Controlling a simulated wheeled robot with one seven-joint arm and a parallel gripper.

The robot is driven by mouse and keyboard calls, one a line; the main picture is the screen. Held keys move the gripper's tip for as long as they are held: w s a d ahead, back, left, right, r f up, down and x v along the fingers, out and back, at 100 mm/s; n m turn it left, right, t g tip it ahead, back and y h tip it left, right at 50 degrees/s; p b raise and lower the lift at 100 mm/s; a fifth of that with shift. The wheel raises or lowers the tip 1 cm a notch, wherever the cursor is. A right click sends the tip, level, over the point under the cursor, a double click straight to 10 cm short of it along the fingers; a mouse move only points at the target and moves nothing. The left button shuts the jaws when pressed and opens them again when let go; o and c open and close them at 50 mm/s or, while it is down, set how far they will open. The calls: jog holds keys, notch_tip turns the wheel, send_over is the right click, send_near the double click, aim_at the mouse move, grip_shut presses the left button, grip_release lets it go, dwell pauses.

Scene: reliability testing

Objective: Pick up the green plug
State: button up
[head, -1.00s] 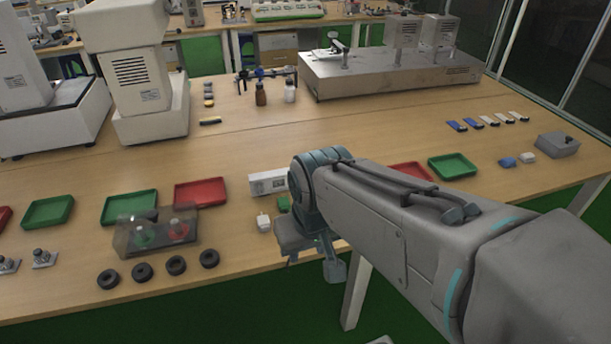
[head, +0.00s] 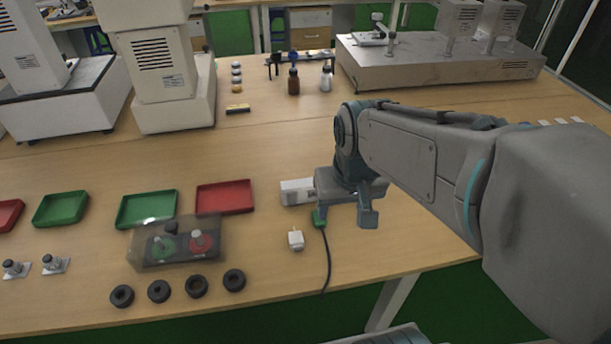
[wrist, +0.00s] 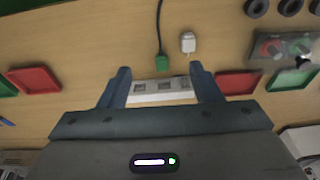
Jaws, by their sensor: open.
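The green plug (head: 318,218) lies on the table with a dark cable running from it toward the front edge. In the wrist view the green plug (wrist: 162,63) shows just beyond the fingertips, between their lines. My gripper (head: 345,220) is open and empty, above the table beside the plug; the wrist view shows its two fingers (wrist: 158,70) wide apart. The white power strip (head: 297,191) lies behind the plug, partly hidden by my gripper. A white plug (head: 296,239) lies to the left of the green plug.
A red tray (head: 224,197) and green trays (head: 147,209) lie to the left. A clear box with green and red buttons (head: 176,243) and several black rings (head: 197,287) are near the front edge. A large grey machine (head: 440,62) stands at the back.

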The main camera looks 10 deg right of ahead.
jog(key=w+f+g+b, duration=0.1)
jog(key=w+f, duration=0.4)
jog(key=w, duration=0.3)
jog(key=w+f+g+b, duration=0.15)
jog(key=w+f, duration=0.25)
jog(key=w, duration=0.4)
notch_tip(320, 180, down, 8)
jog(key=shift+w+f+b, duration=0.1)
jog(key=shift+b, duration=0.2)
jog(key=shift+w+d+f, duration=0.1)
jog(key=shift+w+f, duration=0.05)
jog(key=shift+f, duration=1.2)
jog(key=shift+w+d+f, duration=0.1)
jog(key=shift+f, duration=1.25)
jog(key=c, duration=1.1)
jog(key=shift+c, duration=0.2)
